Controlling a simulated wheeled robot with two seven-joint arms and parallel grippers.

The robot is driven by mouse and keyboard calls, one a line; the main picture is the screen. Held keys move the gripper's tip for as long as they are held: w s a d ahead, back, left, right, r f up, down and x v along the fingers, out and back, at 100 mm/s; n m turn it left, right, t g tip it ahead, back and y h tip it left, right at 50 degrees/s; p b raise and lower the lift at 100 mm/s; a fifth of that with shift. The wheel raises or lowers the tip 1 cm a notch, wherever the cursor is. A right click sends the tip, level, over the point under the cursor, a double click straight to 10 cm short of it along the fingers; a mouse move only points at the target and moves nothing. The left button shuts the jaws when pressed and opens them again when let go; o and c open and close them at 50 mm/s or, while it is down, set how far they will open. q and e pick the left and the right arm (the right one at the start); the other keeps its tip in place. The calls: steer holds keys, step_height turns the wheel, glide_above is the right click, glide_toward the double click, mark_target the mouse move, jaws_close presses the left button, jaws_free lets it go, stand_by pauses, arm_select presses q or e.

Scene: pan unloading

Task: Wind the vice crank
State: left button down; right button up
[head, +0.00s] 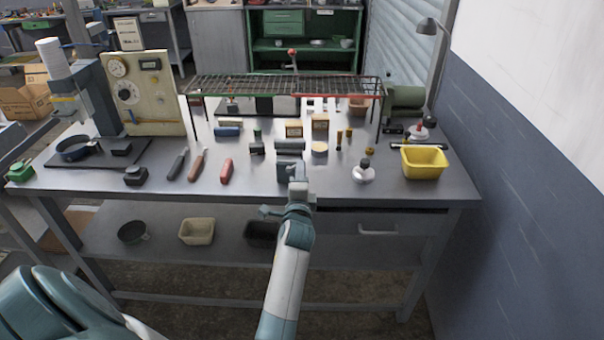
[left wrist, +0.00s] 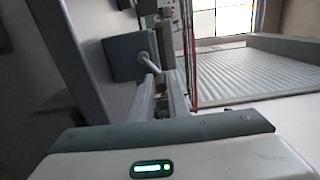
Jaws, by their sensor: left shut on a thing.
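The vice (head: 287,166) is a small grey block at the front edge of the metal workbench, near its middle. In the left wrist view the vice (left wrist: 125,60) has a pale, thin crank rod (left wrist: 147,63) coming out of its face toward my fingers. My left gripper (head: 298,188) is right in front of the vice and covers the crank in the head view. In the left wrist view my left gripper (left wrist: 162,98) is shut on the crank; the exact grip is partly hidden and dim. My right gripper is not in view.
A panelled wall (head: 520,150) closes the right side. A lower shelf holds bowls.

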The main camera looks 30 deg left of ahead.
arm_select(q)
steer(key=r+n, duration=0.1)
steer(key=n, duration=0.1)
steer(key=a+r+n+p, duration=0.1)
steer(key=n, duration=0.2)
steer(key=s+a+r+n, duration=0.1)
steer(key=n, duration=0.2)
steer(key=shift+a+p, duration=0.1)
steer(key=shift+p, duration=0.3)
steer(key=shift+s+a+n, duration=0.25)
steer(key=shift+n, duration=0.55)
steer(key=shift+f, duration=0.1)
steer(key=shift+f, duration=0.1)
steer(key=c, duration=1.8)
jaws_free()
steer(key=shift+s+a, duration=0.1)
steer(key=shift+a+f, duration=0.1)
steer(key=shift+f, duration=0.15)
